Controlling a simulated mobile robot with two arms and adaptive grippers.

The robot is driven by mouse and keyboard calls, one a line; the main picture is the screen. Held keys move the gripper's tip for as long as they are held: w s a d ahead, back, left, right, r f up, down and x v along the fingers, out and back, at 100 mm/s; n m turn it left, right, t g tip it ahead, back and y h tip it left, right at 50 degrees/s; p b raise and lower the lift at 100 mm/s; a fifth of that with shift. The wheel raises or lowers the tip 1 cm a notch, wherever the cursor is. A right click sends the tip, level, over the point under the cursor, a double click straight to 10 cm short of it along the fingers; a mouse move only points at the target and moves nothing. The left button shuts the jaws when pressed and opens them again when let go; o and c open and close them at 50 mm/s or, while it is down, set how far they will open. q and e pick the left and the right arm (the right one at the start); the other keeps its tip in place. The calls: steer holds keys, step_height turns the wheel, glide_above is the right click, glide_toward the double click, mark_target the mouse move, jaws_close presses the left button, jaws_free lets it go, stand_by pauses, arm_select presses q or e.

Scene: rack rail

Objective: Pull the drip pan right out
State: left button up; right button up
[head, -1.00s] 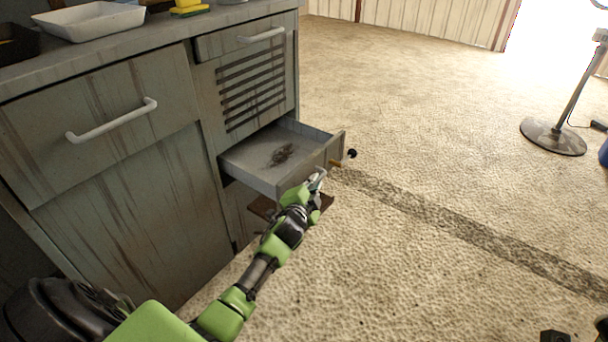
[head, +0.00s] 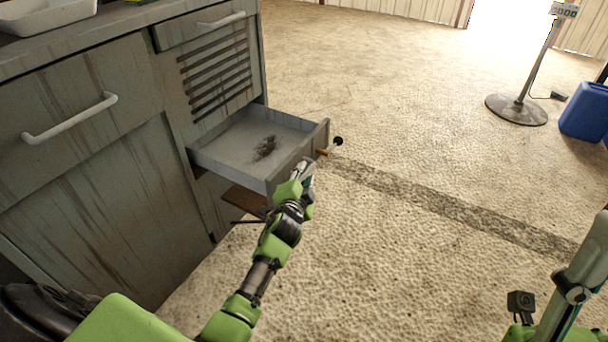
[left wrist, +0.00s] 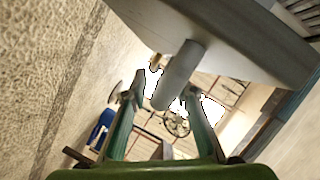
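The drip pan (head: 228,150) is a shallow grey drawer-like tray with a dark stain inside. It sticks well out of the cabinet front (head: 95,195), level, with its back end still at the cabinet opening. My left gripper (head: 305,172) is at the pan's front.
A brown flap (head: 245,200) juts out below the pan. A brass valve with a black knob (head: 337,141) sits at the pan's front. The floor in front is clear. A stand (head: 517,108) and a blue canister (head: 585,112) are farther right.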

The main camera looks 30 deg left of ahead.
arm_select(q)
steer(key=v, duration=1.2)
steer(key=shift+f, duration=0.1)
stand_by(0.4)
